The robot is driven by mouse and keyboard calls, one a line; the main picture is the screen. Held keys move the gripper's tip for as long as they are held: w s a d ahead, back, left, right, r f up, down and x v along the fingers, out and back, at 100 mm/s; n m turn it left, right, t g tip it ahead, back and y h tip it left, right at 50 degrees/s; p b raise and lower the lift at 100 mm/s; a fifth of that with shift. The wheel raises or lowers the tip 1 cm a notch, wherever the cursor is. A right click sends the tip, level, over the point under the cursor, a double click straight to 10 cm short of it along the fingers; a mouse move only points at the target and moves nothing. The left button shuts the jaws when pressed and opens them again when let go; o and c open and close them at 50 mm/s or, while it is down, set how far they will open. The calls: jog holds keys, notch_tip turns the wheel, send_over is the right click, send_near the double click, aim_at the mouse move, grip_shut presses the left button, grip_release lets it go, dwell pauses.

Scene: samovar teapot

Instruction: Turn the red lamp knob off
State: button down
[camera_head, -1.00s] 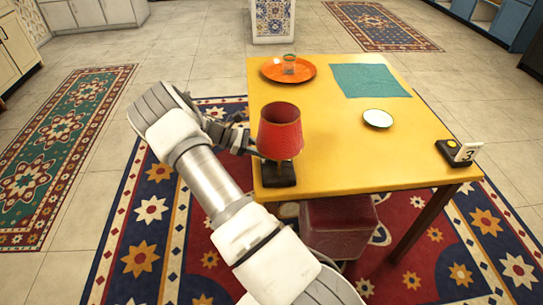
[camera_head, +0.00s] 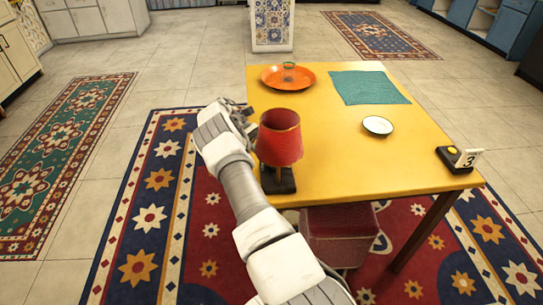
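The red lamp, with a red shade (camera_head: 279,138) on a dark base (camera_head: 279,181), stands upright at the near left corner of the yellow table (camera_head: 340,150). I cannot make out its knob. My gripper (camera_head: 244,112) is at the table's left edge, behind and left of the shade. It is partly hidden by my own wrist, and its fingers are too small and covered to tell whether they are open or shut. I cannot tell whether it touches the lamp.
An orange plate (camera_head: 270,84) with a glass (camera_head: 289,72) is at the table's far left. A teal cloth (camera_head: 370,87), a small white dish (camera_head: 377,125) and a black box with a yellow button (camera_head: 452,150) beside a "3" card (camera_head: 467,161) are farther right. A red stool (camera_head: 340,238) is under the near edge.

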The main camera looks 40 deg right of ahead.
jog(key=shift+s, duration=0.1)
dwell(0.4)
jog(key=c, duration=0.6)
grip_release()
jog(key=shift+r, duration=0.1)
